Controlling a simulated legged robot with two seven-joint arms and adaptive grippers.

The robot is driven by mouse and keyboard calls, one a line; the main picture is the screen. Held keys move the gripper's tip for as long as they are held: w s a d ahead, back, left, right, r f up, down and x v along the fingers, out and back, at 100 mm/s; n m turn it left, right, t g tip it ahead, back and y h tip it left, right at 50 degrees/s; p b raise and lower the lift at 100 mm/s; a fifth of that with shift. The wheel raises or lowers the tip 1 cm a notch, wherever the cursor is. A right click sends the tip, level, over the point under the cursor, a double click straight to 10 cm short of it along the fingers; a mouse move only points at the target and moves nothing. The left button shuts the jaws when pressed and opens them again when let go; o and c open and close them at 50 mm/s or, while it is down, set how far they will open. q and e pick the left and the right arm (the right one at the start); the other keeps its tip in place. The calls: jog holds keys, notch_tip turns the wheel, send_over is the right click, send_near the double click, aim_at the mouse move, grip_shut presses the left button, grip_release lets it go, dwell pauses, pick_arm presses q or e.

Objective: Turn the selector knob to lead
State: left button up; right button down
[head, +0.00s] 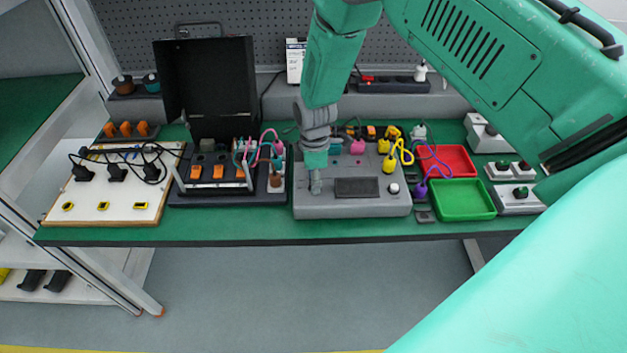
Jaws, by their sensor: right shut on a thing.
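A grey instrument box (380,208) with a dark display (357,187) stands at the middle of the green bench. My right gripper (316,186) reaches down onto the left part of its top face, left of the display. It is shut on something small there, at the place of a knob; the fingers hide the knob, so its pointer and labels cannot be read. A pale round button (393,188) sits right of the display. Yellow and purple plugs (420,190) stand at the box's right side. My left gripper is not in view.
Red (447,160) and green (463,200) trays lie right of the box, with small grey switch boxes (517,200) beyond. A black open case (206,88) and a white board (112,190) with black plugs stand left. The bench's front strip is clear.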

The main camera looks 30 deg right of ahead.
jog(key=m, duration=0.7)
jog(key=shift+d, duration=0.15)
jog(key=m, duration=0.3)
jog(key=shift+m, duration=0.4)
jog(key=shift+m+t, duration=0.3)
jog(key=shift+m, duration=1.6)
jog(key=c, duration=1.2)
grip_release()
